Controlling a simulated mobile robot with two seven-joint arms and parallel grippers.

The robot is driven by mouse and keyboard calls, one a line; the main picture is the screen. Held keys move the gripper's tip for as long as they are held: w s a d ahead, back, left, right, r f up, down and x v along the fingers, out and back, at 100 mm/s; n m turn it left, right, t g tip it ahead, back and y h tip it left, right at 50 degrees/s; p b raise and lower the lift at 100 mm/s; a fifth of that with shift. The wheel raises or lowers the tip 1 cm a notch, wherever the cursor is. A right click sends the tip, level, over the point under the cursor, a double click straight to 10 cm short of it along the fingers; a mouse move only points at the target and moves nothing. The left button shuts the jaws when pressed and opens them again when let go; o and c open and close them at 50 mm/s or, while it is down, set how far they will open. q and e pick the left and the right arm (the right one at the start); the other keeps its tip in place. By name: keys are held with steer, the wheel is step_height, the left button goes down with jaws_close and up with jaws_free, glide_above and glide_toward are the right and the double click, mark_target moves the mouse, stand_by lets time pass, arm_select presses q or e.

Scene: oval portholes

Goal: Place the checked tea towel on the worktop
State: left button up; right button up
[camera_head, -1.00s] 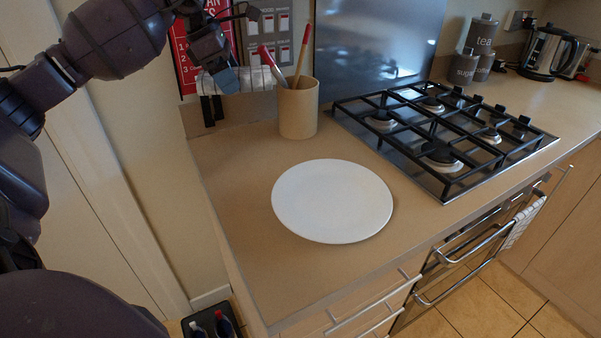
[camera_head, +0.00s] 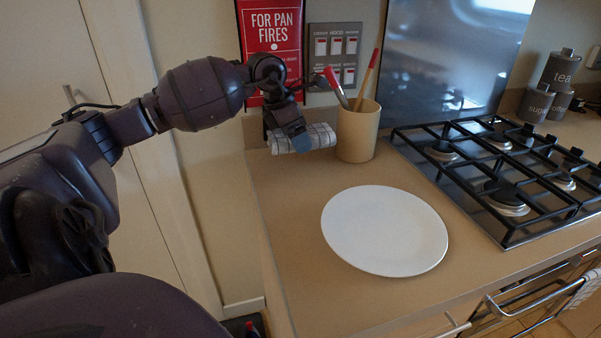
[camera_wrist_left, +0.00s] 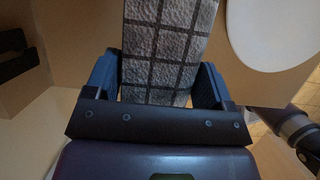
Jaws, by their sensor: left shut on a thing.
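The checked tea towel (camera_head: 320,136) is a folded, pale grey bundle with dark grid lines. It also fills the top middle of the left wrist view (camera_wrist_left: 165,45). My left gripper (camera_head: 292,140) is shut on it, with a finger on either side in the wrist view (camera_wrist_left: 157,82). The gripper and towel are over the back left corner of the tan worktop (camera_head: 290,220), just left of the utensil pot. I cannot tell whether the towel touches the worktop. My right gripper is not in view.
A tan pot (camera_head: 358,130) with red-handled utensils stands close right of the towel. A white plate (camera_head: 385,230) lies mid-worktop. A black gas hob (camera_head: 500,170) is at the right. A red sign (camera_head: 272,30) and switch panel (camera_head: 334,50) are behind. The worktop left of the plate is clear.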

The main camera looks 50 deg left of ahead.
mark_target(278, 135)
arm_select(q)
step_height(278, 135, down, 6)
steer(key=shift+r, duration=0.1)
step_height(278, 135, down, 4)
steer(key=shift+f+b, duration=0.15)
steer(key=shift+b, duration=0.3)
steer(key=o, duration=0.8)
steer(key=shift+s+a+r, duration=0.1)
steer(key=shift+r, duration=0.35)
steer(key=p+v, duration=0.2)
steer(key=v, duration=0.8)
steer(key=shift+s, duration=0.1)
steer(key=shift+s+a+r, duration=0.15)
steer(key=shift+s+r, duration=0.1)
steer(key=shift+r, duration=0.3)
